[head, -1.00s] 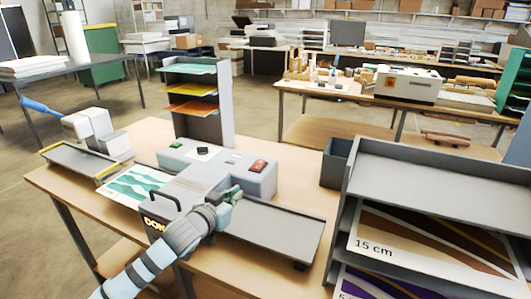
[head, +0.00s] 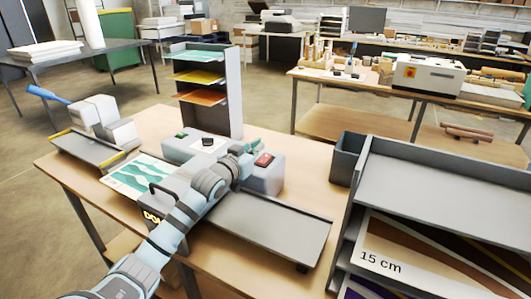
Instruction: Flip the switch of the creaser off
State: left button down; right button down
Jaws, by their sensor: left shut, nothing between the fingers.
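A grey machine (head: 180,151), which looks like the creaser, stands on the wooden table with a green button (head: 181,135), a dark knob (head: 208,142) and a red switch (head: 264,160) on top. My left gripper (head: 246,147) is shut and empty. It is over the right part of the machine, just left of and behind the red switch in the picture. I cannot tell whether it touches the machine. My left forearm hides part of the machine's front. The switch's on or off position is too small to tell. My right gripper is not in view.
A patterned sheet (head: 140,177) lies left of the machine, and a long grey tray (head: 265,228) extends to its right. A sorter with coloured shelves (head: 235,95) stands behind. A dark bin (head: 346,160) and a grey rack (head: 440,190) are at right.

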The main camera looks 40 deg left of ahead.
aim_at(265, 160)
pick_arm(q)
jog(key=w, duration=0.3)
jog(key=shift+w+a+f+b, duration=0.15)
jog(key=shift+w+a+b, duration=0.05)
jog(key=shift+w+b, duration=0.1)
jog(key=f, duration=0.2)
jog(key=w+f, duration=0.1)
jog(key=shift+w+a+f+b, duration=0.1)
jog(key=shift+f+b, duration=0.3)
jog(key=shift+f, duration=0.1)
